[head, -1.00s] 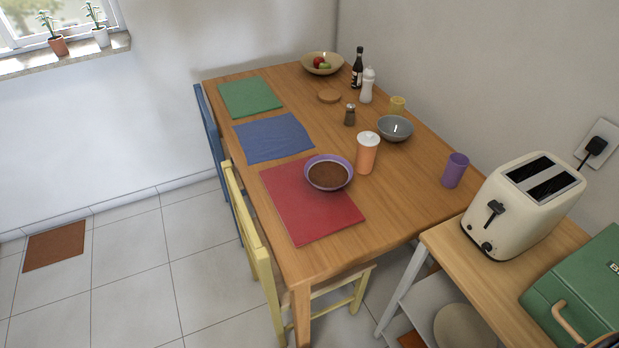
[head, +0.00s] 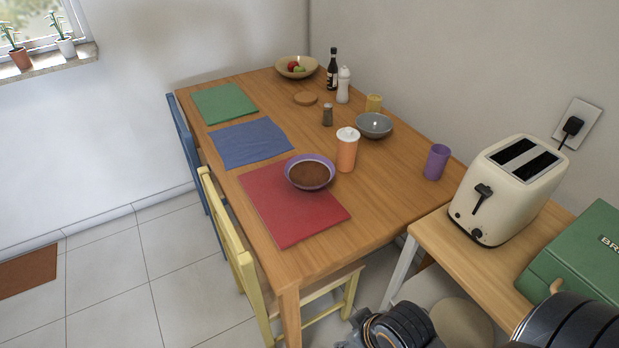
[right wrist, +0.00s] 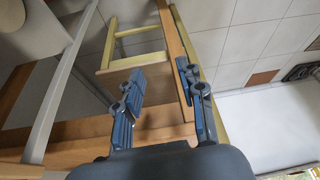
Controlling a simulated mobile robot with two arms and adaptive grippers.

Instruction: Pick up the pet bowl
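A purple bowl with brown contents (head: 310,173), which looks like the pet bowl, sits upright on the red placemat (head: 290,212) on the wooden table. My right gripper (right wrist: 159,78) is open and empty in the right wrist view, its two blue-grey fingers apart. The yellow chair and table edge lie beyond the fingers in that view. Part of my right arm shows at the bottom right of the head view, below and well apart from the bowl. My left gripper is not in view.
An orange cup with a white lid (head: 347,150) stands close right of the bowl. A grey bowl (head: 374,125) and purple cup (head: 437,162) are farther right. A yellow chair (head: 240,268) is at the near left side. A toaster (head: 508,190) stands on the counter.

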